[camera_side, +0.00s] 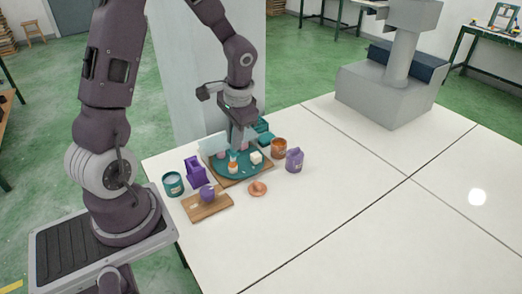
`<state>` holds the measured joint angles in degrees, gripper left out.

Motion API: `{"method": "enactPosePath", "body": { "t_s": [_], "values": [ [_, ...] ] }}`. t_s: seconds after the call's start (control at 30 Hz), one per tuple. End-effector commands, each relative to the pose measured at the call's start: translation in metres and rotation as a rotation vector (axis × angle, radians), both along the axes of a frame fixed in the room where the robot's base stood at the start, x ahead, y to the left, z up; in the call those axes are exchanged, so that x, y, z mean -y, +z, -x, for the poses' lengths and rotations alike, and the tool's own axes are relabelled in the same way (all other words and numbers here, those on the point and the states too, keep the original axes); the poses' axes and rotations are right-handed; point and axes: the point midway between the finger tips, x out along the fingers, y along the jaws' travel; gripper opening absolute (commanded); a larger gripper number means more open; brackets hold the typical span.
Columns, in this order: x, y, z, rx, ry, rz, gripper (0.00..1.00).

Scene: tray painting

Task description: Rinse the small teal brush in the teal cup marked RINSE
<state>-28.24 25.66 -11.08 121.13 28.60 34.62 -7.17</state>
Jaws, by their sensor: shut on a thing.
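My gripper (237,143) is low over the round teal tray (217,167), near its back. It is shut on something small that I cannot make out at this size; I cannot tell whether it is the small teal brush. The teal cup (173,185) stands upright on the white table, left of the tray and apart from my gripper. Its inside looks pale, and any RINSE marking is too small to read.
On the tray are an orange-and-white item (233,168) and a cream block (256,158). A purple holder (195,171), a wooden board (215,206) with a purple item, a copper dish (257,189), a brown cup (278,149) and a purple jug (294,159) surround it.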

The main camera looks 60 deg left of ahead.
Motion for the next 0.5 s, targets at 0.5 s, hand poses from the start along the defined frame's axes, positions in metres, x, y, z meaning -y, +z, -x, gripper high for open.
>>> {"method": "enactPosePath", "body": {
  "t_s": [0.5],
  "values": [
    [-0.107,-0.002,0.135,-0.234,0.043,0.044,0.0]
  ]
}}
